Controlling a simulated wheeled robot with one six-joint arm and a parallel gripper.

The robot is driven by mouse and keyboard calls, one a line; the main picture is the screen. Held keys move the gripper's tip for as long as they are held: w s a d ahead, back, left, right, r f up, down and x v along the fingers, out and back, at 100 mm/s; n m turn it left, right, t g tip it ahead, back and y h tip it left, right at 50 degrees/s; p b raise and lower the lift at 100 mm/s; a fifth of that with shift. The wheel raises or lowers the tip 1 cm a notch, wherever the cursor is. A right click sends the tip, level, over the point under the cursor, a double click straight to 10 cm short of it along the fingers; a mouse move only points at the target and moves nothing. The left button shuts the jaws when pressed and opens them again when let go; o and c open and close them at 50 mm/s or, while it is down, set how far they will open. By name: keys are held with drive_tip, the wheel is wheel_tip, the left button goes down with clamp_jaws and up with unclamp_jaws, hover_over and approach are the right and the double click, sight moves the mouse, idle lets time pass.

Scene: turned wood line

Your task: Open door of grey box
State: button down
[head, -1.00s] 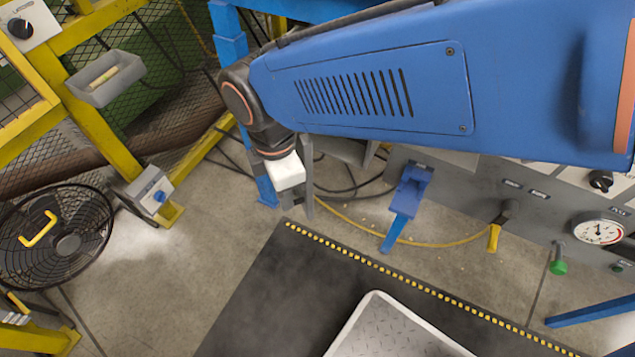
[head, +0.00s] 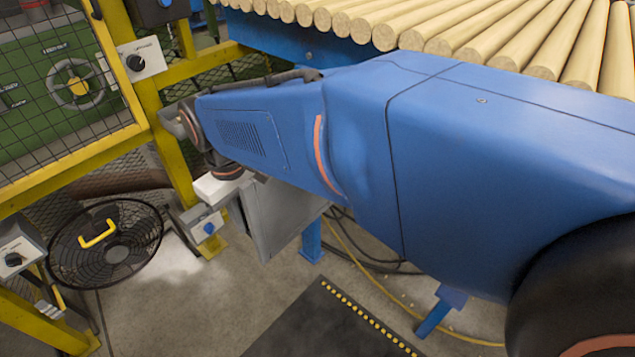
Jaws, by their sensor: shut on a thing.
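The grey box (head: 288,212) shows in the head view below my blue arm, with a flat grey panel facing me. Its top and right side are hidden by the arm, so I cannot tell how far the door stands open. My gripper (head: 236,208), below its white body, is at the upper left edge of the grey panel. It is shut on the door's edge or handle; the fingertips and the exact hold are too small and covered to make out.
A black fan (head: 105,243) and a small switch box (head: 204,224) on a yellow post stand left of the box. Wooden rods (head: 480,35) lie on a blue frame behind. A dark mat (head: 310,325) and bare floor are in front; a yellow hose (head: 372,262) runs right.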

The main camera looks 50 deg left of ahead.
drive_tip(key=shift+w+a+m, duration=0.1)
drive_tip(key=shift+a+m, duration=0.6)
drive_tip(key=shift+a, duration=0.7)
drive_tip(key=c, duration=1.8)
unclamp_jaws()
wheel_tip(320, 180, up, 18)
drive_tip(key=shift+f, duration=0.25)
drive_tip(key=shift+w, duration=0.1)
